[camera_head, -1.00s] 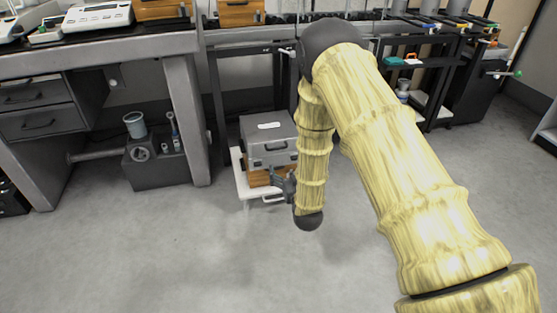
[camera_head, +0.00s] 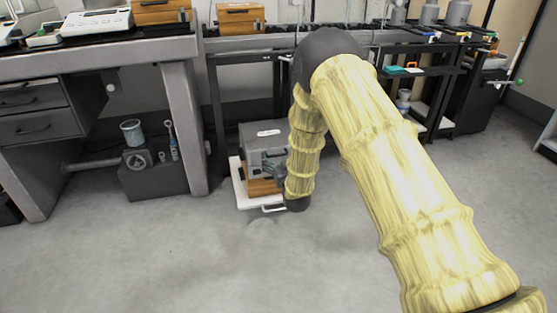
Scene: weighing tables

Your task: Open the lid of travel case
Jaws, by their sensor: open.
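The travel case, which I take to be the grey box (camera_head: 262,134) with a white label on top, sits on an orange-brown wooden box (camera_head: 257,187) low near the floor. Its lid looks shut. My gripper (camera_head: 270,170) is open at the front of the grey case, near its lower front. I cannot tell whether it touches the case. My arm hides the right side of the case, and the fingertips are small and hard to make out.
Both boxes stand on a low white platform (camera_head: 238,184) with a handle at its front. A dark grey machine (camera_head: 150,175) stands on the floor to the left. A black-framed table stands behind. The floor in front is clear.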

